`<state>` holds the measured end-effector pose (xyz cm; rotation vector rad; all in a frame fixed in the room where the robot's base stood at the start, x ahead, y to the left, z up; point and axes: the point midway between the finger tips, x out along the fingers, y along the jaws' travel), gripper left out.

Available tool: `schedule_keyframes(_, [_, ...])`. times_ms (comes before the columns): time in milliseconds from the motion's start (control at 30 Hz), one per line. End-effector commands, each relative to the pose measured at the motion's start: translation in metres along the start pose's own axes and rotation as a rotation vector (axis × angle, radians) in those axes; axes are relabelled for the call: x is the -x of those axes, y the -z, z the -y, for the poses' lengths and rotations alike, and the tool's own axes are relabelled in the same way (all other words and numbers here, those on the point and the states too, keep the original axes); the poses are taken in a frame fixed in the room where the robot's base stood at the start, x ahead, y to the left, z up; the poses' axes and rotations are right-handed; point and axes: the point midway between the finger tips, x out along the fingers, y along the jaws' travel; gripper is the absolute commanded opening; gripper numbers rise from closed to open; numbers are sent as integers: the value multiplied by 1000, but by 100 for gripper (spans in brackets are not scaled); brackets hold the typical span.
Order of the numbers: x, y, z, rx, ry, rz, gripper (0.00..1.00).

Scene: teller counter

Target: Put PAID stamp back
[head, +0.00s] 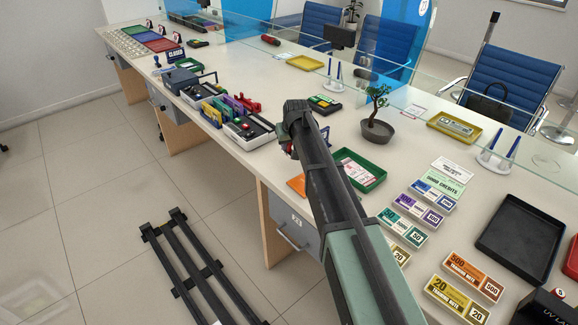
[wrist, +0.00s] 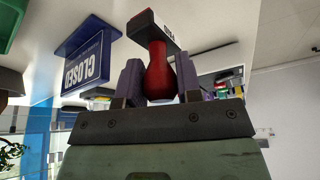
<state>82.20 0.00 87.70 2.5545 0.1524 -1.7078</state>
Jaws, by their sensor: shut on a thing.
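My gripper (wrist: 160,66) is shut on a stamp with a red handle (wrist: 159,78) in the wrist view. The stamp has a dark and white base with a label that reads like PAID, upside down in this view. One finger stands on each side of the handle. In the head view my gripper (head: 289,143) is above the middle of the counter, and only a little red of the stamp shows beside it. I cannot make out an empty place for the stamp.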

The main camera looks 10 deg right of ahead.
Motion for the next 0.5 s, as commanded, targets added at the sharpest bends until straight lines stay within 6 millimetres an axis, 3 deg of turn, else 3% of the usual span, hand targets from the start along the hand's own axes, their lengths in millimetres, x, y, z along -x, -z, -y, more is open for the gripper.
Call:
schedule_keyframes(67, [0,0,0,0,0,0,17])
schedule_keyframes(300, [-42,-17,0,0,0,0,17])
schedule_keyframes(500, [-36,-15,0,0,0,0,17])
